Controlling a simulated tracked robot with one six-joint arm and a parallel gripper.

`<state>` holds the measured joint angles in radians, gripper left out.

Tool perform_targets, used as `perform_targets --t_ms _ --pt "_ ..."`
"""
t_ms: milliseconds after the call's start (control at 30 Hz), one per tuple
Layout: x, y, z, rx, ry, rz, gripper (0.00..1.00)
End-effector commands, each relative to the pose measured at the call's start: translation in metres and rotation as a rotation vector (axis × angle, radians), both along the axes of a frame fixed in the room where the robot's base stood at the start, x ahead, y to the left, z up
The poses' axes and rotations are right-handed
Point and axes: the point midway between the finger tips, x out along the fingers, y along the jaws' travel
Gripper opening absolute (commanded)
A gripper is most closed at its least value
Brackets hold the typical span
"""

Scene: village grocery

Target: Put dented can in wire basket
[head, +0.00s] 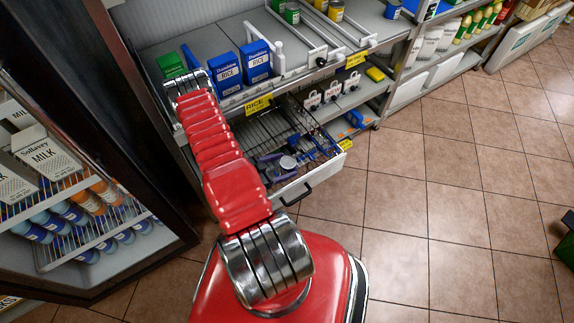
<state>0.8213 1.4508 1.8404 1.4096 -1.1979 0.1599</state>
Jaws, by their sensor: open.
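My red arm covers part of the view. What looks like my gripper (276,163), small and bluish, shows just right of the arm, over the open wire-bottomed drawer; its jaws are open. A small round silver-topped thing (288,162) is at the jaws and may be the dented can; I cannot make out a dent, or whether the jaws touch it. The pulled-out drawer (310,184) has a wire grid floor, a pale front and a dark handle. I cannot tell whether it is the wire basket. My arm hides its left part.
Blue rice boxes (226,72) and a green box (171,65) stand on the shelf above. A green can (292,13) and a yellow can (336,11) stand farther back. A dark-framed cooler (150,262) is close at left.

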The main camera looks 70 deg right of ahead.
Motion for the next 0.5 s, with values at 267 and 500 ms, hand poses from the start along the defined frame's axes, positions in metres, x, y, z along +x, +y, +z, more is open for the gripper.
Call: perform_targets --t_ms 267,500 --pt "0.023 0.025 0.014 0.001 -0.001 0.002 0.7" --pt "0.031 0.036 0.02 0.0 0.0 0.0 0.7"
